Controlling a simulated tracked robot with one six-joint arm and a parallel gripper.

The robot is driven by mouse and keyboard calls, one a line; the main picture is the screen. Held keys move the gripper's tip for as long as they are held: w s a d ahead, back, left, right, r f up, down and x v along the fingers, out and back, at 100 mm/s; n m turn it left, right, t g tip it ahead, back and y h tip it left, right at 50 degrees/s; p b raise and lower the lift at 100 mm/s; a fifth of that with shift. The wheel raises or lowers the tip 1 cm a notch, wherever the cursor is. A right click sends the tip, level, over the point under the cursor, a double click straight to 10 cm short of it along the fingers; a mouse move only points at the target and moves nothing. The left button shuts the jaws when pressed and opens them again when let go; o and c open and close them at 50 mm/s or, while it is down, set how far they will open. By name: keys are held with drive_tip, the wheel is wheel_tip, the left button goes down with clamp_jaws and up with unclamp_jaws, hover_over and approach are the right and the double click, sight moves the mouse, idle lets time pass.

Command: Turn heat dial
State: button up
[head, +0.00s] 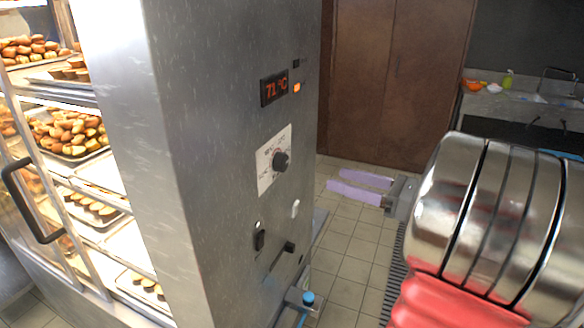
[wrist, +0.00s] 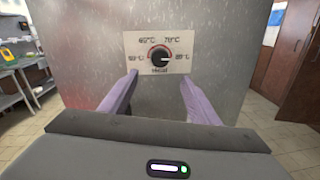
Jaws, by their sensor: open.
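The heat dial (head: 281,161) is a black round knob on a pale scale plate on the side of the steel cabinet. In the wrist view the dial (wrist: 160,56) is ahead, near the upper middle, its pale mark pointing right. Temperature labels surround it; some are too small to read surely. My gripper (head: 338,181) has two lilac fingers and is out to the right of the panel in the head view. In the wrist view my gripper (wrist: 160,78) is open, with its fingers apart below the dial and nothing between them.
A display (head: 274,89) reads 71 °C above the dial. Switches and a black lever (head: 282,262) are below it. The glass-fronted cabinet holds trays of buns (head: 68,135). A brown wooden door (head: 378,80) and sink counter stand behind. Tiled floor (head: 345,240) is free beside the cabinet.

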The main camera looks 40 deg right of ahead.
sight(285, 164)
drive_tip(key=x, duration=1.3)
drive_tip(key=shift+w+a, duration=0.15)
drive_tip(key=shift+w, duration=0.15)
drive_tip(key=shift+c, duration=0.4)
